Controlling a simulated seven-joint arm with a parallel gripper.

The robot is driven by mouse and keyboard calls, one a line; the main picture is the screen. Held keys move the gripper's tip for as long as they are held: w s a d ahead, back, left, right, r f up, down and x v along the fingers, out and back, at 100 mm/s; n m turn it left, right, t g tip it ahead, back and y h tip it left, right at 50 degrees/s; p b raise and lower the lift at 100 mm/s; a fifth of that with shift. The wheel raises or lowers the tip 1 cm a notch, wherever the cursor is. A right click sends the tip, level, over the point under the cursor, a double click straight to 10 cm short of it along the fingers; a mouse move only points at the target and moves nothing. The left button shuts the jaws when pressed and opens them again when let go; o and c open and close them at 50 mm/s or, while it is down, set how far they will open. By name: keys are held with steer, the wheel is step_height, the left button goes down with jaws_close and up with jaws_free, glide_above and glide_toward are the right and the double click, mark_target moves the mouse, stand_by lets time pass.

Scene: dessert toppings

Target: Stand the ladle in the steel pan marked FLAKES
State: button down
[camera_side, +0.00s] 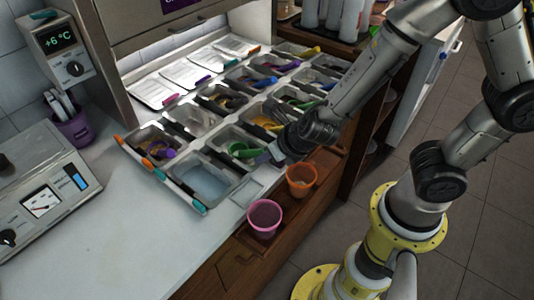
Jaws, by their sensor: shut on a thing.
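My gripper (276,153) is at the front right of the rack of steel pans, low over the pans and shut. A green ladle (241,149) reaches from its jaws to the left, its bowl over or in a steel pan in the front part of the rack. I cannot tell whether the bowl touches that pan. The pan markings are too small to read, so I cannot tell which pan says FLAKES. My gripper and wrist hide part of the pans behind them.
A pan with pale blue contents (205,182) is at the front. Other pans hold coloured utensils, such as a purple one (166,153). An orange cup (301,179) and a pink cup (264,218) stand in front. A scale (42,190) is at left. The white counter (130,235) is clear.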

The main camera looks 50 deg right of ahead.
steer(key=shift+f, duration=0.5)
stand_by(0.7)
steer(key=c, duration=0.5)
jaws_free()
steer(key=shift+s, duration=0.1)
steer(key=shift+c, duration=0.5)
steer(key=o, duration=0.3)
steer(key=shift+d+f, duration=0.1)
steer(key=shift+r, duration=4.15)
